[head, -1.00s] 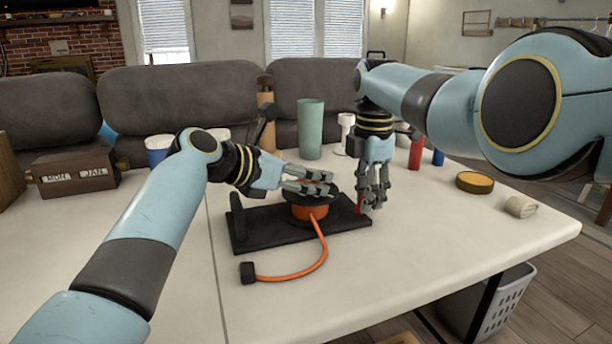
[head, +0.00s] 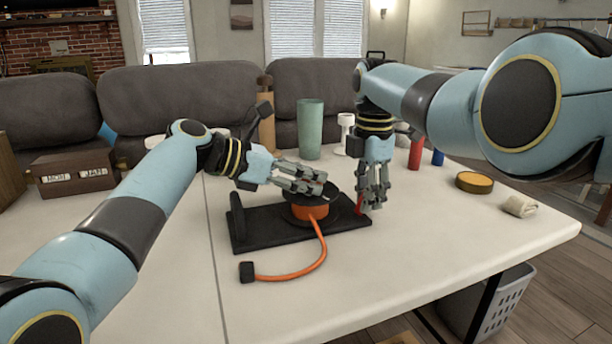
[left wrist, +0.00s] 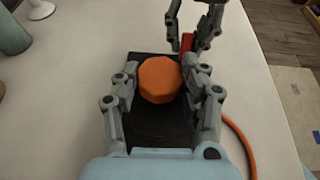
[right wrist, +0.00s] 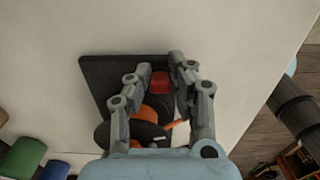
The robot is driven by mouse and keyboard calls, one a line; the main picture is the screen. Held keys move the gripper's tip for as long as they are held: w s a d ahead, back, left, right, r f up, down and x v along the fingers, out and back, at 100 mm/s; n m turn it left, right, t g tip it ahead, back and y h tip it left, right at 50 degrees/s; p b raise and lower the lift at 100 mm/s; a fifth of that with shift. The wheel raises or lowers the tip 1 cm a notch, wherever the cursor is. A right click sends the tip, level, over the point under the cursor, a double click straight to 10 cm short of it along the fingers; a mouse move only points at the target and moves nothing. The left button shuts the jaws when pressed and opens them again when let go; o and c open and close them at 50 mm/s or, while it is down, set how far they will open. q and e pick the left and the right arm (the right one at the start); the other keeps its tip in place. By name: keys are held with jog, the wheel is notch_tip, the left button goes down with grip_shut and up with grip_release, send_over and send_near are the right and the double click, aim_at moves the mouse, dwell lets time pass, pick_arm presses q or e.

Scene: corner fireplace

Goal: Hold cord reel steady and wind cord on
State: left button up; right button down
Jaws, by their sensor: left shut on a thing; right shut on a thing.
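The cord reel (head: 309,212) has an orange drum between black flanges and stands on a black base plate (head: 270,233) on the table. Its orange cord (head: 318,258) curls forward to a black plug (head: 247,271). My left gripper (head: 318,184) is shut at the top of the reel; in the left wrist view an orange eight-sided knob (left wrist: 160,79) sits between its fingers. My right gripper (head: 371,200) points down at the base's right end, shut on a red handle (right wrist: 160,82). The handle also shows in the left wrist view (left wrist: 186,42). The fingers partly hide the reel's top.
A green tumbler (head: 310,130), a white goblet (head: 345,134) and a red can (head: 415,153) stand behind. A yellow-topped tin (head: 474,182) and a rolled cloth (head: 519,205) lie right. A wooden calendar block (head: 76,171) stands left.

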pick_arm(q)
jog(key=shift+w+a+f+m+g+h, duration=0.1)
jog(key=shift+m+g+h, duration=0.15)
jog(key=shift+m+g, duration=0.55)
jog(key=shift+w+m+g+h, duration=0.1)
jog(key=shift+m+g+h, duration=0.15)
jog(key=shift+m+g, duration=0.5)
jog(key=shift+s+g, duration=0.1)
jog(key=shift+g, duration=0.15)
jog(key=o, duration=1.2)
jog(key=v, duration=1.2)
jog(key=shift+f, duration=0.1)
